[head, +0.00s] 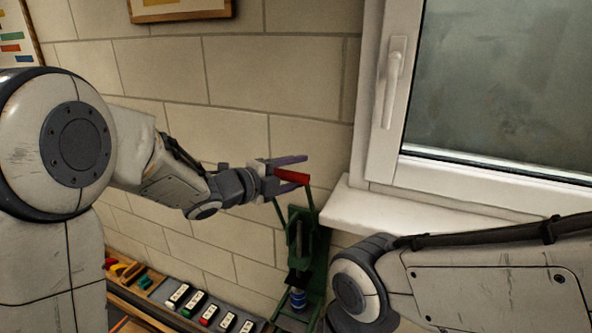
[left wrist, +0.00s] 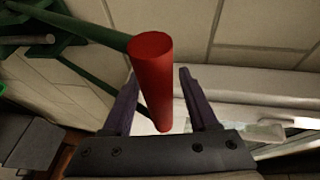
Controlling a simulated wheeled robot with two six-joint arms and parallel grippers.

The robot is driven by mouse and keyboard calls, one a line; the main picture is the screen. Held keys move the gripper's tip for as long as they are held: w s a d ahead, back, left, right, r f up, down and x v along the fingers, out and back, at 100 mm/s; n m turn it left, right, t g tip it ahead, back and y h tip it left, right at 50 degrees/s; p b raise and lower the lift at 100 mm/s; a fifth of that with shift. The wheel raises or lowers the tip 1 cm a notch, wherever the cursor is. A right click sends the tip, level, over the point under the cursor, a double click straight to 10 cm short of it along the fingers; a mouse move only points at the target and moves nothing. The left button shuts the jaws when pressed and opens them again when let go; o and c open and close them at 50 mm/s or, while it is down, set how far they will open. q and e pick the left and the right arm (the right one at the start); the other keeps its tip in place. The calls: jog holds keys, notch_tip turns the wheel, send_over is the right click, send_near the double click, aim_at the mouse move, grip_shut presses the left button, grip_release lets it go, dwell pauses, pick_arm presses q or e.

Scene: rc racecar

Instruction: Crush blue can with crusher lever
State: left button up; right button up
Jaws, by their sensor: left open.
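The green can crusher (head: 299,240) stands against the wall below the window's left edge. Its lever ends in a red handle (head: 292,176), raised at the top. The blue can (head: 298,298) sits upright low in the crusher. My left gripper (head: 306,168) is open at the red handle. In the left wrist view the red handle (left wrist: 152,80) lies between the two purple fingers (left wrist: 158,100), with gaps on both sides. My right arm crosses the lower right of the head view, and its gripper is out of view.
A white window sill (head: 400,218) juts out just right of the crusher. Several labelled blocks (head: 206,315) lie in a row on the bench at lower left. Behind is a block wall (head: 240,75) with a framed picture (head: 180,8).

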pick_arm(q)
grip_shut()
dwell(1.4)
